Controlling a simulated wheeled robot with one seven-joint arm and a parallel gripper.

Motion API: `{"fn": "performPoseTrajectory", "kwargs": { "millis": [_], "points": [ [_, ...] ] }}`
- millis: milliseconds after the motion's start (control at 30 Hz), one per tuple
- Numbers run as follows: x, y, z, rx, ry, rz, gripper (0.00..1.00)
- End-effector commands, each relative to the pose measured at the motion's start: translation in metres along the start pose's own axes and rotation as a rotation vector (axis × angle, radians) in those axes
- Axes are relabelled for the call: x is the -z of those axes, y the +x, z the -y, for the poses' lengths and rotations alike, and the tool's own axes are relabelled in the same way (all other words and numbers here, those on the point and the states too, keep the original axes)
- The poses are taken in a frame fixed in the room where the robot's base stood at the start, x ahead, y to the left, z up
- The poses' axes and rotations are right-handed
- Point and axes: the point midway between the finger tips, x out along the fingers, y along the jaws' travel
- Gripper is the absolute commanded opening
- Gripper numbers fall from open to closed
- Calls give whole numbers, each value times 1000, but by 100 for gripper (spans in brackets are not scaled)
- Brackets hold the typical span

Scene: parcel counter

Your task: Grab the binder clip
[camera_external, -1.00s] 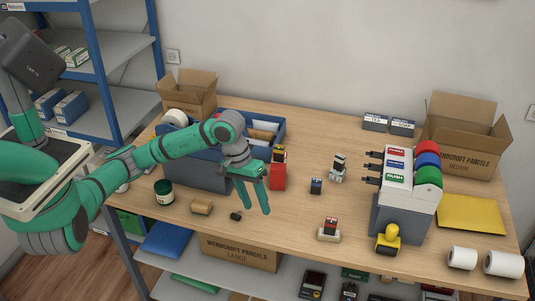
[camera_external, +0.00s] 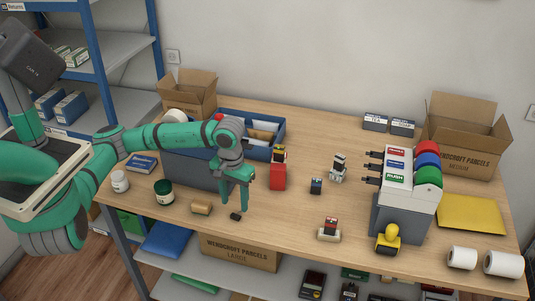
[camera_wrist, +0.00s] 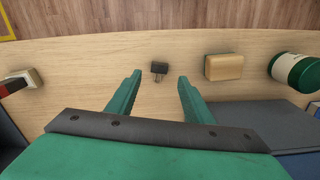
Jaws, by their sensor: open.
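The binder clip (camera_external: 235,216) is a small black clip lying on the wooden counter near its front edge. It also shows in the wrist view (camera_wrist: 159,68), a little beyond the fingertips and between their lines, with its wire handles toward me. My gripper (camera_external: 234,208) is open and empty, with its green fingers pointing down just above and behind the clip. In the wrist view the two fingers (camera_wrist: 158,76) stand apart on either side of the clip, not touching it.
A tan block-like item (camera_external: 201,207) and a green jar (camera_external: 164,192) stand left of the clip. A red box (camera_external: 278,177) stands to the right, behind it. A grey-blue bin (camera_external: 200,172) is behind my gripper.

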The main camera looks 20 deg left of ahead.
Motion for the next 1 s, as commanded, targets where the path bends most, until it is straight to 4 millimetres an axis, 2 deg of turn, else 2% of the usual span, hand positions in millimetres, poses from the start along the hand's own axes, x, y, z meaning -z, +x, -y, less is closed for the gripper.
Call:
{"fn": "performPoseTrajectory", "kwargs": {
  "millis": [300,600,633,800,1000],
  "points": [
    [-3,41,-1,1,0,1,47],
    [-3,46,-1,1,0,0,47],
    [-3,46,-1,1,0,0,44],
    [-3,46,-1,0,0,0,4],
    [-3,46,-1,0,0,0,3]
  ]
}}
